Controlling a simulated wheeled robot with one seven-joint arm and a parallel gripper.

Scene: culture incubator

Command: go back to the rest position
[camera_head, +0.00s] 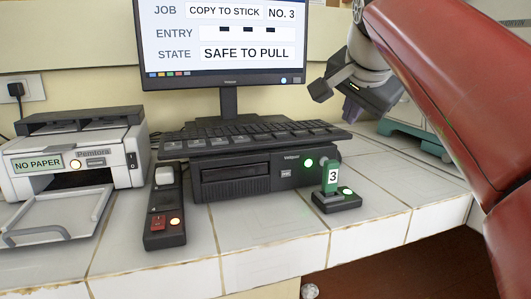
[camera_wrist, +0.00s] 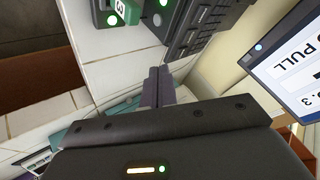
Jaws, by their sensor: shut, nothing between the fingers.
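My gripper (camera_head: 352,108) is in the upper right of the head view, raised above the counter to the right of the monitor. In the wrist view its two fingers (camera_wrist: 157,88) are together with nothing between them. A green stick marked 3 (camera_head: 332,176) stands upright in a small black dock (camera_head: 338,201) in front of the computer's right end. The dock's light glows green-white. The stick also shows at the top of the wrist view (camera_wrist: 126,10), apart from the fingers.
The monitor (camera_head: 220,80) reads SAFE TO PULL. The keyboard (camera_head: 250,135) lies above the black computer (camera_head: 235,178). A switch box (camera_head: 163,215) with a lit red switch and a NO PAPER printer (camera_head: 92,178) stand left. A teal-based device (camera_head: 405,132) is behind right. The front-right tiles are clear.

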